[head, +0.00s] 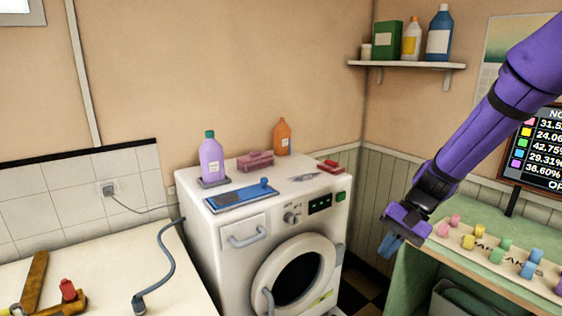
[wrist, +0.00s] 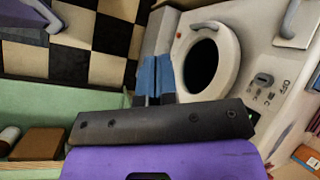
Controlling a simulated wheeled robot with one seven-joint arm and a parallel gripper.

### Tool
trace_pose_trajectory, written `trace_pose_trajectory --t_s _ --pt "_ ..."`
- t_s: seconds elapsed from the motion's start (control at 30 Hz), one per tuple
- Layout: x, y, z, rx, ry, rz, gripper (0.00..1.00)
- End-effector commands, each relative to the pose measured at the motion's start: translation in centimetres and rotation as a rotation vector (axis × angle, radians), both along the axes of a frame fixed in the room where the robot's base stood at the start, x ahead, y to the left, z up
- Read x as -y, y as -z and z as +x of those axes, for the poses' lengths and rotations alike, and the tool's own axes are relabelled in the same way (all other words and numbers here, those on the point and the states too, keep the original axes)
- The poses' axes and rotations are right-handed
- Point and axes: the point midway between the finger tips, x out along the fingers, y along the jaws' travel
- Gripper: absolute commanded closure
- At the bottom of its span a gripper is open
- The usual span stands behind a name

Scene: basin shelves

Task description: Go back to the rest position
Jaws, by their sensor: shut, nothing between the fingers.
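My gripper (head: 391,245) is at the end of my purple arm, on the right side of the head view. It hangs in the air to the right of the washing machine (head: 222,222), by the left edge of the green bench (head: 404,284). Its blue fingers point downward and are together with nothing between them. In the wrist view my gripper (wrist: 153,72) shows its two blue fingers side by side. The washing machine's round door (wrist: 222,52) lies beyond them.
On the washer stand a purple bottle (head: 211,160), an orange bottle (head: 282,138) and a blue tray (head: 241,196). Coloured pegs (head: 497,255) stand on a board on the bench. A wall shelf (head: 408,65) holds containers. Checkered floor (wrist: 69,62) is open between bench and washer.

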Motion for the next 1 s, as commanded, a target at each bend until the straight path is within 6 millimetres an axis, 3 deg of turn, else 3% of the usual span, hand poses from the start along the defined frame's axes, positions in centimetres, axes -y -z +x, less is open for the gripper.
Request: trace_pose_trajectory --t_s 0.1,0.5,1.0 --pt "0.4 -3.0 -1.6 0.077 -0.045 -0.069 1.00" --pt "2.2 -11.1 -7.7 0.315 -0.160 -0.281 1.00" --pt "5.0 -18.0 -16.8 0.620 -0.245 -0.512 1.00"
